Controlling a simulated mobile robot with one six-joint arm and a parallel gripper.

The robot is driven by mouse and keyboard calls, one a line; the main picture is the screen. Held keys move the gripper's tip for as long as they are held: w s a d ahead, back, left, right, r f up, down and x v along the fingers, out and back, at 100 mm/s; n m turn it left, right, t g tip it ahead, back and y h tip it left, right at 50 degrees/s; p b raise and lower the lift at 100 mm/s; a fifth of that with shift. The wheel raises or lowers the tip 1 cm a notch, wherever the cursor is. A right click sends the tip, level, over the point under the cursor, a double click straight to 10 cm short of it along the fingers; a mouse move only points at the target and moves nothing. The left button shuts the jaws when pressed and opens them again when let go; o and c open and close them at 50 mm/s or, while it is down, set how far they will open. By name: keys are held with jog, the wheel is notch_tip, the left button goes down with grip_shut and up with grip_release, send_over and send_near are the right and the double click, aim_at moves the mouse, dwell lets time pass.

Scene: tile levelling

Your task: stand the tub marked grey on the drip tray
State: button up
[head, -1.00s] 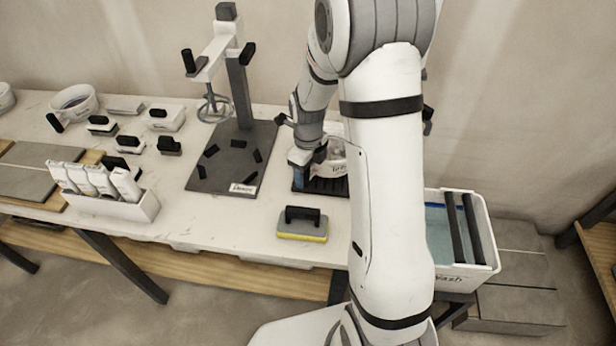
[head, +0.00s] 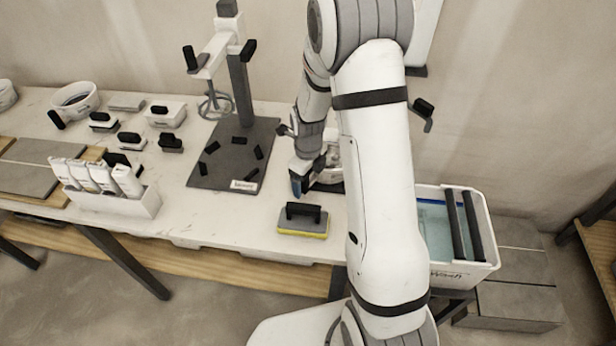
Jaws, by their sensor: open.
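A white tub (head: 331,159) stands at the right end of the table, partly hidden behind my arm and gripper; its marking cannot be read now. Under it shows a sliver of a dark tray (head: 330,187), which looks like the drip tray; most of it is hidden. The tub appears to stand on this tray, but the contact is not clear. My gripper (head: 298,186), with blue fingertips, is open and empty, just left of and in front of the tub. It seems apart from the tub.
A sponge float (head: 303,219) lies close in front of my gripper. A mixer stand on a dark base (head: 217,176) is to the left. A wash tub (head: 485,230) is at the right. A white holder with bottles (head: 146,203) and several small tools stand further left.

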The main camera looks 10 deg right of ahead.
jog(key=shift+r, duration=0.1)
notch_tip(320, 180, up, 11)
jog(key=shift+r, duration=0.1)
jog(key=s+r+n+t, duration=0.1)
jog(key=s+r+n, duration=0.5)
jog(key=s+n, duration=0.4)
jog(key=s+r+n+t, duration=0.1)
jog(key=s+r+n, duration=0.4)
jog(key=s+n, duration=0.6)
jog(key=n, duration=0.6)
jog(key=shift+r+n+t, duration=0.4)
